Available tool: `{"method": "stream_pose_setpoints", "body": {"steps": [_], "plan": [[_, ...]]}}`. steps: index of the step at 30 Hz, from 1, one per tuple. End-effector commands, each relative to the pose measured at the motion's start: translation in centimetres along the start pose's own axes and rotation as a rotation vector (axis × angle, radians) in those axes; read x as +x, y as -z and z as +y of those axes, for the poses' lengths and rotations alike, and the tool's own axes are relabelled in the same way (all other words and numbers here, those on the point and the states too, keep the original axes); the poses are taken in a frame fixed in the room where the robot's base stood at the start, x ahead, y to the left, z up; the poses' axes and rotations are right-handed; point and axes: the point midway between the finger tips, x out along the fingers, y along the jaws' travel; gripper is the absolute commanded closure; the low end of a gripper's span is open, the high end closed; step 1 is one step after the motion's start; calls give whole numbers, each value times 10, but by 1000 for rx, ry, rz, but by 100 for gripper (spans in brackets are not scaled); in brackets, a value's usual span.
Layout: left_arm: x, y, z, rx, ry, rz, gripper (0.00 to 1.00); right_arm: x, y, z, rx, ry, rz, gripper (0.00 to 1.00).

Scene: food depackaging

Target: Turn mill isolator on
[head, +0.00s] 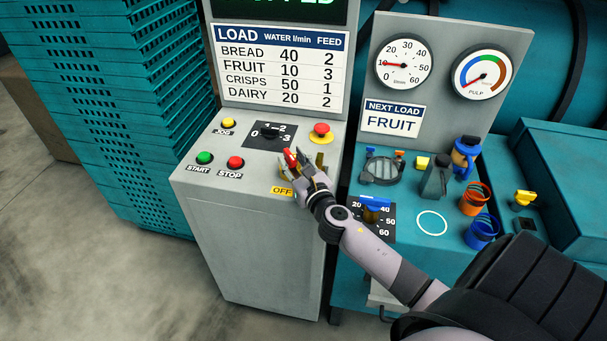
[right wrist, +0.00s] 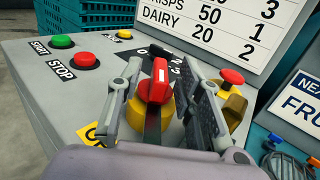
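The mill isolator is a red handle (head: 289,156) on a yellow base, on the sloped grey panel (head: 232,170). It also shows in the right wrist view (right wrist: 159,80), with the handle pointing roughly away from me. A yellow OFF label (head: 282,190) sits by its near left side. My right gripper (head: 293,165) is at the isolator. In the right wrist view its two fingers (right wrist: 163,88) stand open on either side of the red handle, with visible gaps. Part of the yellow base is hidden by the gripper. My left gripper is not in view.
Close by are a black selector knob (head: 270,131), a red emergency button (head: 321,129), a green start button (head: 204,158), a red stop button (head: 235,163) and a yellow jog button (head: 228,123). A teal bench (head: 401,247) with a blue-handled dial (head: 375,203) is at the right.

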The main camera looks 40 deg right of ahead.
Motion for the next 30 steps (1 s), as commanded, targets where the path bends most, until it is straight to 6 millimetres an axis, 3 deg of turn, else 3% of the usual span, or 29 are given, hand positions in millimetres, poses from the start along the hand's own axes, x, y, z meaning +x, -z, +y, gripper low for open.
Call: {"method": "stream_pose_setpoints", "body": {"steps": [6, 12, 18, 26, 30], "plan": [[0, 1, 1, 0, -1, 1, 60, -48, 1, 0, 1, 0, 3, 67], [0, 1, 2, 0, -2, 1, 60, -80, 1, 0, 2, 1, 2, 67], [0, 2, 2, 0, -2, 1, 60, -93, 0, 0, 1, 0, 0, 67], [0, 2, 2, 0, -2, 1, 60, -94, 0, 0, 1, 1, -1, 67], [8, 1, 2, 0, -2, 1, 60, -92, 5, 5, 43, 6, -4, 75]]}}
